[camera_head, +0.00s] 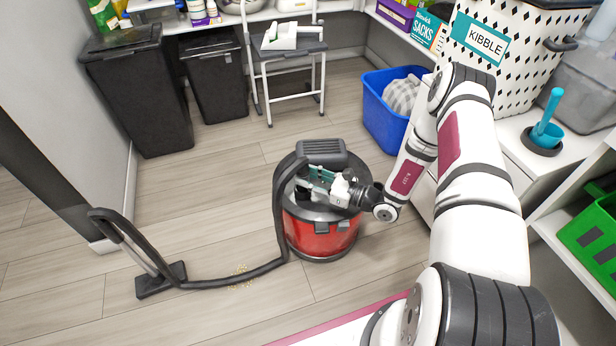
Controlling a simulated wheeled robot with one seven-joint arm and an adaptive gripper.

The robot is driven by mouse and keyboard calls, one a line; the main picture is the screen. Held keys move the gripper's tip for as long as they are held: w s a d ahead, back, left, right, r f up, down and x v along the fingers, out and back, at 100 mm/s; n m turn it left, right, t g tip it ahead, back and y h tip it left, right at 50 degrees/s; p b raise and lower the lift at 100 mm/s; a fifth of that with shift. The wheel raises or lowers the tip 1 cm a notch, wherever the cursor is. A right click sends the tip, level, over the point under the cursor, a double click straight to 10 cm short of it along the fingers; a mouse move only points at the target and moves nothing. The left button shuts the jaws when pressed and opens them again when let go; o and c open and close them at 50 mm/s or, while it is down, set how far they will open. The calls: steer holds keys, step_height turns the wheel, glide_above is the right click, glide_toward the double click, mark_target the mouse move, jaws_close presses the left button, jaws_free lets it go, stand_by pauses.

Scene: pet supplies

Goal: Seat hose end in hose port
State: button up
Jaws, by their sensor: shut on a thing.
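A red canister vacuum (318,238) with a dark top and black handle stands on the floor in the middle. Its black hose (279,215) arches up its left side and over to my gripper (304,186). My gripper is at the vacuum's top, just below the handle, shut on the hose end. The hose end itself is mostly hidden by the fingers and hose. I cannot make out the hose port, nor tell whether the hose end touches it. The hose's other end runs along the floor to a wand with a black floor head (161,279) at the left.
Crumbs (240,277) lie beside the hose on the wood floor. A blue bin (384,125) stands behind right of the vacuum. A step stool (288,62) and black bins (140,95) stand at the back. White shelving (540,180) lines the right. Floor left of the vacuum is mostly clear.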

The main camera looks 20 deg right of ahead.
steer(key=shift+f+b, duration=0.85)
steer(key=shift+f, duration=0.35)
steer(key=o, duration=1.2)
steer(key=shift+o, duration=0.2)
